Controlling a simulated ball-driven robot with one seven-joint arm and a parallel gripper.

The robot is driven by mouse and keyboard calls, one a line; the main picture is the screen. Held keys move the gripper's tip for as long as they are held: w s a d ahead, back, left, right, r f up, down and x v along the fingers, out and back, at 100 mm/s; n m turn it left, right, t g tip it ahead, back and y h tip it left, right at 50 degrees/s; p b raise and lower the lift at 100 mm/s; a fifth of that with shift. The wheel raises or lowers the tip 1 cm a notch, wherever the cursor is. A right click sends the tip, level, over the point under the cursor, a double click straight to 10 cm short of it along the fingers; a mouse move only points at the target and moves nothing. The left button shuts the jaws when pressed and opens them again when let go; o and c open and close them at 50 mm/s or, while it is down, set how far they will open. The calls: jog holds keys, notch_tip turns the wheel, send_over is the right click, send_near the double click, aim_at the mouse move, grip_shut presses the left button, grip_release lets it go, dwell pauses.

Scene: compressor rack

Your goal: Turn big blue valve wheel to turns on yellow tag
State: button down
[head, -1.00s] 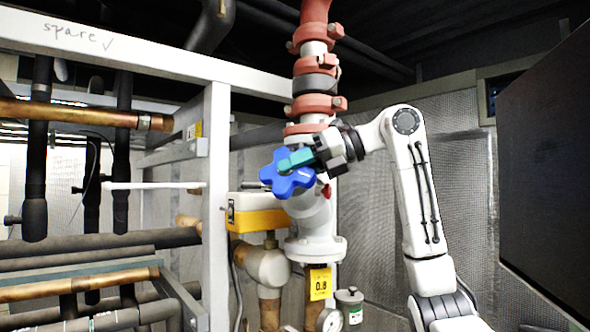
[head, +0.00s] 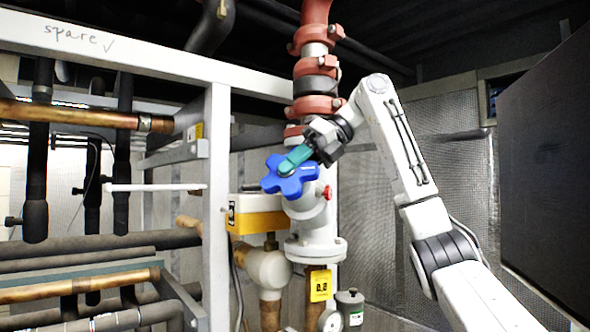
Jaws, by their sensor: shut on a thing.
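The big blue valve wheel (head: 292,186) is lobed and sits on the front of a white valve body (head: 316,222) on the vertical pipe. My gripper (head: 288,168) has teal fingers and reaches the wheel from the upper right. It is shut on the wheel near its middle, and its fingers hide part of the wheel. The yellow tag (head: 320,286) hangs on the copper pipe below the valve flange. Its print looks like 0.8, but the small lettering is too small to read.
A small red knob (head: 327,192) sits right of the wheel. A yellow-and-white box (head: 256,214) is left of the valve. A white frame post (head: 217,200) stands further left, with several pipes behind. A dark panel (head: 548,165) is at the right.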

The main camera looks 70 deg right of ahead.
jog(key=c, duration=1)
grip_release()
jog(key=shift+w, duration=0.1)
jog(key=shift+o, duration=0.2)
jog(key=shift+d, duration=0.1)
jog(key=v, duration=1)
jog(key=shift+s+r, duration=0.2)
jog(key=shift+s, duration=0.1)
